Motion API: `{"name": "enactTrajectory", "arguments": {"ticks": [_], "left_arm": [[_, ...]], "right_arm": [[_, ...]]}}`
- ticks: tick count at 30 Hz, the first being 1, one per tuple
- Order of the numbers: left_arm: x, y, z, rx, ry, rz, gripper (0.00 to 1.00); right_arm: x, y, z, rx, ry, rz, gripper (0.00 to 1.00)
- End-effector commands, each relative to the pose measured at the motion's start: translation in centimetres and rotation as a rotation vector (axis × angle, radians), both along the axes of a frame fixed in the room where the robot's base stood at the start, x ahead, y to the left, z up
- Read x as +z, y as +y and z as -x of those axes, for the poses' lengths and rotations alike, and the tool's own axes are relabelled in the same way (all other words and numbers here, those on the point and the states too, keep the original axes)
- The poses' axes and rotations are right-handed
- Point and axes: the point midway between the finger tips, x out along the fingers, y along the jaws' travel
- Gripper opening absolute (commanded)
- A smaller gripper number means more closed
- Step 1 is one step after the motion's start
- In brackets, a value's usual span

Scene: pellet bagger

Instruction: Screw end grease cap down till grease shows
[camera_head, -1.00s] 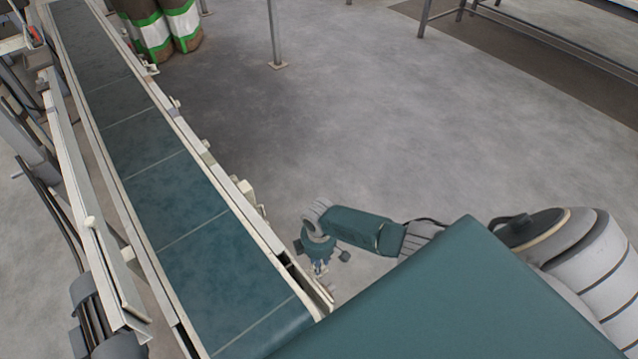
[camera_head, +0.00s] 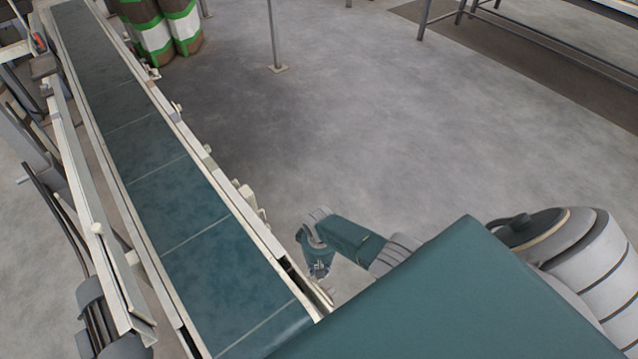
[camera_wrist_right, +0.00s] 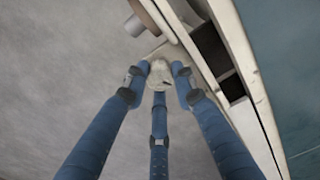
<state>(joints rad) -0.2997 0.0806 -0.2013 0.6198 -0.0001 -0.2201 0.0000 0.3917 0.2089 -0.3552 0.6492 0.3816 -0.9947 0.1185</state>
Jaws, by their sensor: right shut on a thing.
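The end grease cap (camera_wrist_right: 160,74) is a small pale, rounded piece beside the conveyor's side frame in the right wrist view. My right gripper (camera_wrist_right: 160,82) has its blue fingers closed around it from several sides, so the cap is partly covered. In the head view my right gripper (camera_head: 320,276) is low beside the near end of the conveyor (camera_head: 190,210), and the cap cannot be made out there. I cannot see any grease. My left gripper is not in view.
The pale conveyor side rail (camera_head: 238,205) runs close to my right gripper, with small brackets along it. A thin post (camera_head: 275,40) stands on the floor beyond.

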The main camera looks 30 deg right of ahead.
Motion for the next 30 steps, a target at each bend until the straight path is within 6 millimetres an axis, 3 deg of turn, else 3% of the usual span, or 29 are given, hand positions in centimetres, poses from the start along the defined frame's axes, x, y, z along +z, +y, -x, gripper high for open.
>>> {"name": "enactTrajectory", "arguments": {"ticks": [30], "left_arm": [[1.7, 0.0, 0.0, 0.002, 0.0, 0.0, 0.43]], "right_arm": [[-0.1, 0.2, 0.2, -0.965, 0.007, -0.001, 0.0]]}}
